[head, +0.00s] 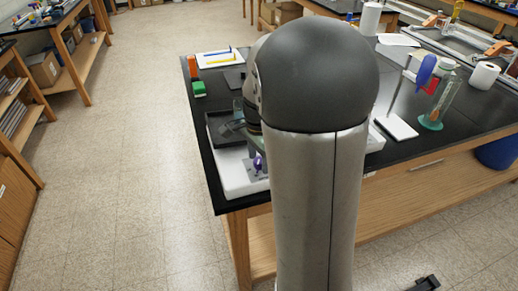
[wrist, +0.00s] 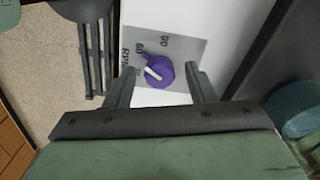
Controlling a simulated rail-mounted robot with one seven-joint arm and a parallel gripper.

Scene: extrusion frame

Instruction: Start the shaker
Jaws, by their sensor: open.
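The shaker (head: 233,180) is a white unit with a dark tray on top, at the front left corner of the black bench. My arm hides much of it in the head view. A purple knob (wrist: 160,71) with a white pointer line sits on its grey dial panel (wrist: 188,47) in the wrist view. The knob also shows in the head view (head: 258,163). My gripper (wrist: 155,80) is open, with one finger on each side of the knob. I cannot tell whether the fingers touch it.
A glass cylinder (head: 439,104) stands on the right, near a white pad (head: 397,127). The floor (head: 130,170) left of the bench is clear.

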